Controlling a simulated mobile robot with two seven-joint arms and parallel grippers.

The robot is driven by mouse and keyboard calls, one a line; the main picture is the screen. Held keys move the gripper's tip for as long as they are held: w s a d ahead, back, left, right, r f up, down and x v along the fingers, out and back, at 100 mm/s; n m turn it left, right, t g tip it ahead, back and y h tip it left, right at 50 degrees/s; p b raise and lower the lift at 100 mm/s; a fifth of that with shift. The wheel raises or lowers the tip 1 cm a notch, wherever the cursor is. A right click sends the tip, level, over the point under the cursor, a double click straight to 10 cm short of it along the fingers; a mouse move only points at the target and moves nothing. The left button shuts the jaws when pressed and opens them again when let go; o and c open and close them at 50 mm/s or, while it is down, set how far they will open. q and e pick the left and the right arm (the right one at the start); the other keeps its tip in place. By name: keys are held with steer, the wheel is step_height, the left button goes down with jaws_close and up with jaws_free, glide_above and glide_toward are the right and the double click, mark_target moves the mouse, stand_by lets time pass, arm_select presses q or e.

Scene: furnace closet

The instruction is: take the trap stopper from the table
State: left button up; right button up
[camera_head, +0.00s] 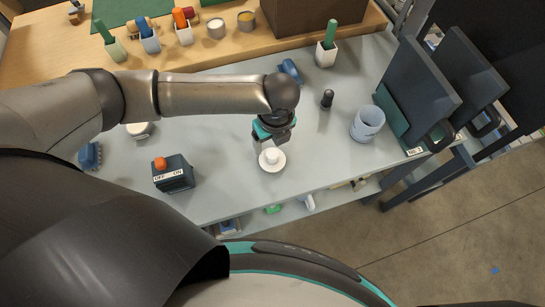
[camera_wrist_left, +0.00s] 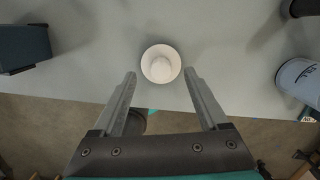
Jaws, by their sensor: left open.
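The trap stopper looks like a white round piece with a wide rim and a smaller raised middle (camera_head: 272,160). It sits on the grey table (camera_head: 225,120) near its front edge. It also shows in the left wrist view (camera_wrist_left: 160,64), just beyond and between the fingertips. My left gripper (camera_head: 273,141) is open and empty, pointing down close behind the stopper in the head view. In the left wrist view its two fingers (camera_wrist_left: 160,75) stand apart with the stopper between their lines. I cannot tell the height gap. My right gripper is not in view.
A dark switch box with an orange button (camera_head: 173,174) stands to the left. A blue-grey cup (camera_head: 367,123) and a small black piece (camera_head: 327,99) stand to the right. Dark panels (camera_head: 425,85) rise at the right end. Bare table lies around the stopper.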

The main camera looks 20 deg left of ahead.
mark_target(272, 153)
arm_select(q)
steer(key=shift+f, duration=0.6)
steer(key=f, duration=0.4)
steer(key=shift+s+d+f+b, duration=0.15)
steer(key=shift+s+f+b, duration=0.05)
steer(key=shift+f+b, duration=0.1)
steer(key=shift+w+f, duration=0.1)
steer(key=shift+f, duration=0.15)
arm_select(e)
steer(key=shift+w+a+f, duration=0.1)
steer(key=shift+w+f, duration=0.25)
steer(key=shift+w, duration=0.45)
arm_select(q)
steer(key=shift+c, duration=0.7)
jaws_close()
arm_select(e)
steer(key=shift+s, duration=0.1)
